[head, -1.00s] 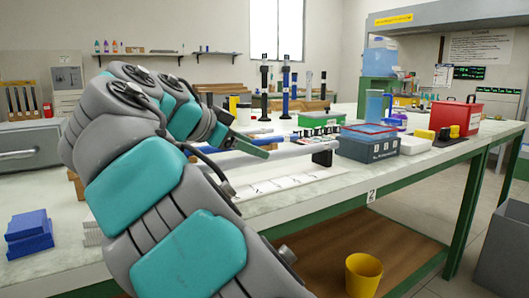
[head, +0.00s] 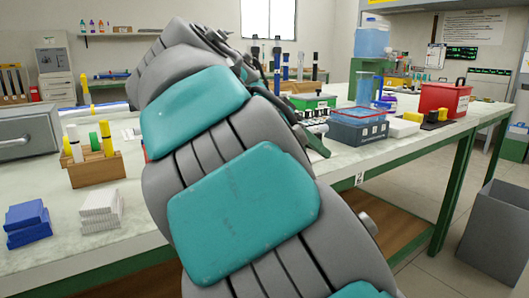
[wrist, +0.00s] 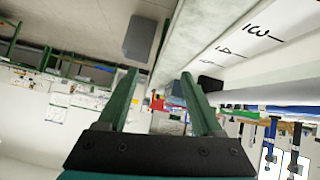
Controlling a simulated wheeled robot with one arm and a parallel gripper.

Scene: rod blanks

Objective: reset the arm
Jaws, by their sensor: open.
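My arm crosses the middle of the head view, its grey and teal links hiding much of the bench behind. My gripper (head: 318,143) is mostly hidden there, with one green finger showing near the bench's front edge. In the wrist view my gripper (wrist: 160,75) has its two green fingers spread apart with nothing between them. A pale strip with printed numbers (wrist: 240,40) and long rods (wrist: 275,95) lie to the right of the fingers in that tilted view.
A wooden block (head: 94,174) holds upright coloured rods at the left, behind blue blocks (head: 28,224) and a white stack (head: 100,211). A blue-grey bin (head: 358,130) and red toolbox (head: 443,99) stand on the right. A grey bin (head: 492,230) stands on the floor.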

